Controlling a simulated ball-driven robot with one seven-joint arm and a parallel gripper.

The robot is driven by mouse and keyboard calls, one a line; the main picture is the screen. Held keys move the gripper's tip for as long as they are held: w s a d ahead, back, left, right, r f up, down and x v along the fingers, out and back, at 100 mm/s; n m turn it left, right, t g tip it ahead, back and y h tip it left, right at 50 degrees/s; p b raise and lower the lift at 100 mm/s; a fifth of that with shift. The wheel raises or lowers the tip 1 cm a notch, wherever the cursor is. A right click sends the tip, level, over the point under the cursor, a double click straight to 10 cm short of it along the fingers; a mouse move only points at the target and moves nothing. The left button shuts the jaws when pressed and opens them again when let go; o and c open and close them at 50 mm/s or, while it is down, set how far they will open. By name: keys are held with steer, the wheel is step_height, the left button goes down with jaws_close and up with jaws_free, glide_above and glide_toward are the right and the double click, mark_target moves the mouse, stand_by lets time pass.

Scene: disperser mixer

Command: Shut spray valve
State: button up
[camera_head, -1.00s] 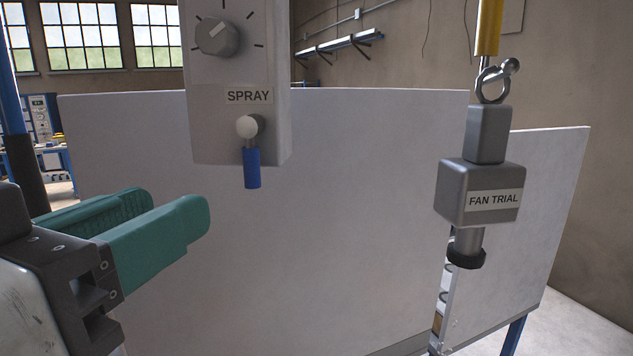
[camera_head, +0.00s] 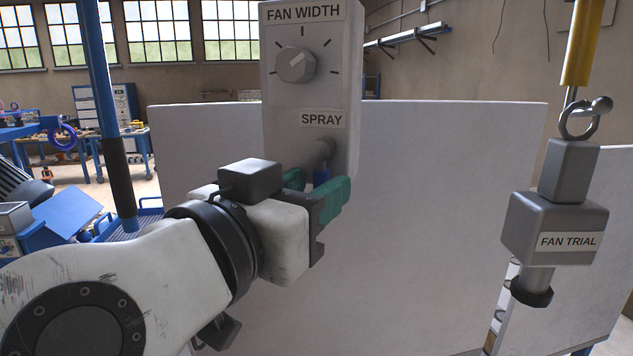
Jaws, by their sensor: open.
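The spray valve is on the grey control box (camera_head: 350,100), under the label SPRAY (camera_head: 323,119). Its grey stem (camera_head: 323,151) sticks out from the box, and part of its blue handle (camera_head: 322,175) shows below the stem, pointing down. My gripper (camera_head: 321,182) is open, with its teal fingers on either side of the blue handle in this view. The fingers and gripper body hide the handle's lower end. I cannot tell whether either finger touches it.
The FAN WIDTH knob (camera_head: 296,64) is above the valve on the same box. A large pale panel (camera_head: 450,200) stands behind. At the right, the FAN TRIAL spray head (camera_head: 556,225) hangs from a hook on a yellow rod (camera_head: 581,45). A blue and black post (camera_head: 112,130) stands at the left.

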jaws_close()
stand_by(0.4)
